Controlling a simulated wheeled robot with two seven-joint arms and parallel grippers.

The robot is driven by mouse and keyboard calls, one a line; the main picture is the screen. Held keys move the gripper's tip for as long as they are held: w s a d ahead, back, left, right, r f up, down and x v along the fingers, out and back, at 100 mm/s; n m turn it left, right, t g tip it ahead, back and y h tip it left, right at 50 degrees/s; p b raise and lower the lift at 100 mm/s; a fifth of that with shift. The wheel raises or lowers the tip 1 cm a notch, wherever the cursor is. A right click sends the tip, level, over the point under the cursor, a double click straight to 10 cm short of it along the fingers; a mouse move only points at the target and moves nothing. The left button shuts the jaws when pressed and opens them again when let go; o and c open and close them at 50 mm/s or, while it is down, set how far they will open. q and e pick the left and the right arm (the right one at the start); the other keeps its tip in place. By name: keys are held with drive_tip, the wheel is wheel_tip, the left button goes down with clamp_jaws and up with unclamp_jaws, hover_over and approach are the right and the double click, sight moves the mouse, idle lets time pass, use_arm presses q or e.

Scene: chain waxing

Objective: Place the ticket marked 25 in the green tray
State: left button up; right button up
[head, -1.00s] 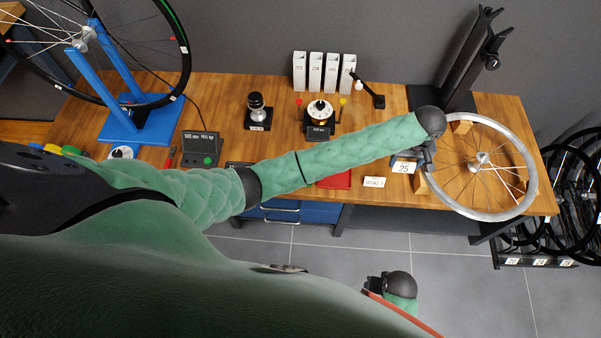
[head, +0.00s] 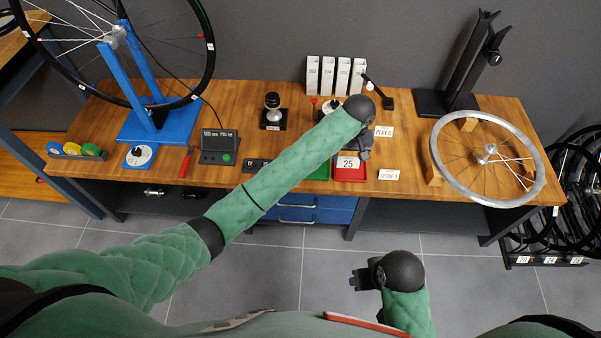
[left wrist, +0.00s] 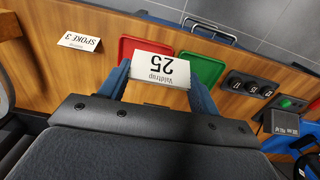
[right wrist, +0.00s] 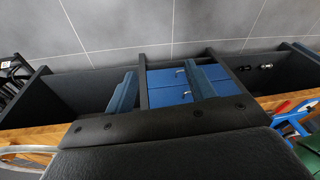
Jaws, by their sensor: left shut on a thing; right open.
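The ticket marked 25 (head: 348,163) is a white card with dark print. It also shows in the left wrist view (left wrist: 160,68), upside down. The green tray (left wrist: 202,68) lies beside the red tray (left wrist: 128,46); in the head view the green tray (head: 319,172) is partly hidden by my left arm, just left of the red tray (head: 352,174). My right gripper (head: 364,278) is open and empty, low in front of the bench.
The SPOKE 3 card (head: 389,175) and PLAY card (head: 384,132) lie right of the trays. A wheel rim (head: 448,178) lies on wooden blocks further right.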

use_arm(q)
drive_tip(key=shift+w+a+f, duration=0.2)
drive_tip(key=shift+f, duration=0.05)
drive_tip(key=w+a+f, duration=0.1)
drive_tip(key=a+f, duration=0.1)
drive_tip(key=a, duration=0.1)
drive_tip(key=w+a+f+p, duration=0.1)
drive_tip(key=w+a+f, duration=0.1)
drive_tip(key=a, duration=0.1)
drive_tip(key=w+a+f+p, duration=0.1)
drive_tip(key=a+f, duration=0.1)
drive_tip(key=a, duration=0.2)
drive_tip(key=shift+w+f, duration=0.2)
drive_tip(key=shift+w, duration=0.2)
drive_tip(key=shift+a+f+p, duration=0.1)
drive_tip(key=shift+f+p, duration=0.2)
drive_tip(key=shift+f, duration=0.2)
drive_tip(key=shift+f+p, duration=0.35)
drive_tip(key=shift+f, duration=1.3)
use_arm(e)
drive_tip(key=d+x, duration=0.1)
drive_tip(key=x, duration=0.7)
drive_tip(key=shift+w+d+f+h, duration=0.2)
drive_tip(key=shift+d+f+h, duration=0.1)
drive_tip(key=shift+d+f, duration=0.15)
